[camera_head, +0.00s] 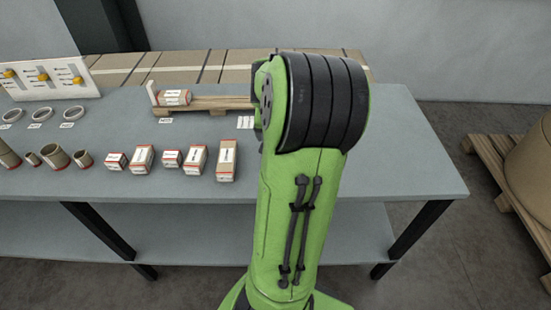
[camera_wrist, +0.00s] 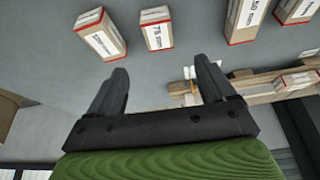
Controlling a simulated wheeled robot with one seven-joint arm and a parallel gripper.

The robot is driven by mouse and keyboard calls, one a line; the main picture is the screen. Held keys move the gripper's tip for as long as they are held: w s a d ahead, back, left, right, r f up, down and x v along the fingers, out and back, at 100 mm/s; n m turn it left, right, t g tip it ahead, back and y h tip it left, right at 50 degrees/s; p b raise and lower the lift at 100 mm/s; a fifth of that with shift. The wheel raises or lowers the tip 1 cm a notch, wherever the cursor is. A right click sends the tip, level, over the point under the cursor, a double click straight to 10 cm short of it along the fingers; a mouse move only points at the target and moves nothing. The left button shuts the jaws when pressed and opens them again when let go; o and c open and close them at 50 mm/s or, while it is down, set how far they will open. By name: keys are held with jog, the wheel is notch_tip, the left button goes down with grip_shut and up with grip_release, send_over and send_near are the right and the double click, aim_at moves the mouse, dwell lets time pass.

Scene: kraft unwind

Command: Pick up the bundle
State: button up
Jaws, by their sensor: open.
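Several kraft-brown blocks with white labels and red edges stand in a row on the grey table; one at the row's right end is a tall block (camera_head: 227,161). A labelled kraft piece (camera_head: 173,97) lies on a low wooden rack (camera_head: 216,103) behind them. I cannot tell which of these is the bundle. In the wrist view my gripper (camera_wrist: 160,72) is open and empty, with a labelled block (camera_wrist: 157,28) beyond its fingertips and another block (camera_wrist: 101,36) to the left. The rack (camera_wrist: 263,91) lies to its right. My arm hides the gripper in the head view.
Kraft cores (camera_head: 57,157) and pale rings (camera_head: 41,114) sit at the table's left. A white board with yellow knobs (camera_head: 42,77) stands behind them. The table's right part (camera_head: 408,150) is bare. A pallet (camera_head: 497,160) with a large roll (camera_head: 533,170) stands on the floor at right.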

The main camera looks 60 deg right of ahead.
jog(key=b+x, duration=0.3)
jog(key=x, duration=1.1)
jog(key=shift+s+d+f, duration=0.1)
jog(key=shift+f, duration=0.05)
jog(key=shift+c, duration=0.8)
jog(key=c, duration=1.3)
